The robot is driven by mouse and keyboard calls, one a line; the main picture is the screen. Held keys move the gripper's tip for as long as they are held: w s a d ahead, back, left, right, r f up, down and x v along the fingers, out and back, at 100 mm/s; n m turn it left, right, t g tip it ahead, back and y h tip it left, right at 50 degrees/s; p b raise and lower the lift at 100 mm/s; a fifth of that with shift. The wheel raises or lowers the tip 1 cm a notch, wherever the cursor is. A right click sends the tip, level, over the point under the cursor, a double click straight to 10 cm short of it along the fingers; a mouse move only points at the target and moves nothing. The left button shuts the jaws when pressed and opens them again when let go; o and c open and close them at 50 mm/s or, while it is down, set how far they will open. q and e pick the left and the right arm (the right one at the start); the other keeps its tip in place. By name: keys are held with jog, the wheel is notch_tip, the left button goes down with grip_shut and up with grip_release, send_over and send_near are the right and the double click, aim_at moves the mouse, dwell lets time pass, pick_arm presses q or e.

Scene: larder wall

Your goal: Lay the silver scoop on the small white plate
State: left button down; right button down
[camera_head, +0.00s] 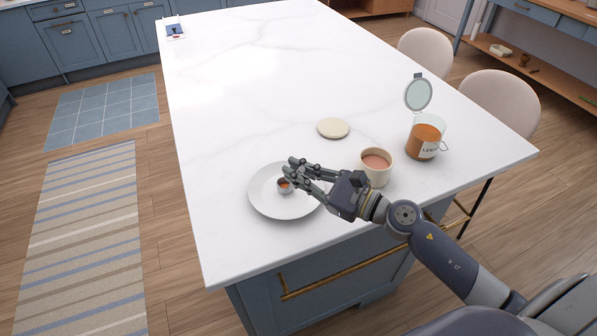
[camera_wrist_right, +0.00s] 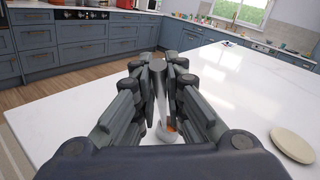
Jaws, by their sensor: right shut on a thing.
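The silver scoop (camera_head: 285,187) is in my right gripper (camera_head: 291,171), its bowl holding something orange-brown. In the right wrist view the scoop's handle (camera_wrist_right: 158,80) stands up between the fingers of the right gripper (camera_wrist_right: 163,72), which is shut on it. The bowl shows lower down, partly hidden by the fingers. The small white plate (camera_head: 265,205) lies on the counter near its front edge. The bowl is over the plate's middle; I cannot tell whether it touches. My left gripper is not in view.
A cup of brownish liquid (camera_head: 376,167) stands close to the right of my gripper. Beyond it is a glass jar (camera_head: 425,140) with orange-brown contents and its lid raised. A round cream disc (camera_head: 333,128) lies behind. The white counter (camera_head: 260,80) is mostly clear farther back.

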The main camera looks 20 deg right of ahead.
jog(key=c, duration=1.7)
grip_release()
jog(key=shift+o, duration=0.2)
jog(key=shift+r+p, duration=0.15)
jog(key=shift+p, duration=0.15)
jog(key=b+v, duration=0.6)
jog(key=v, duration=0.6)
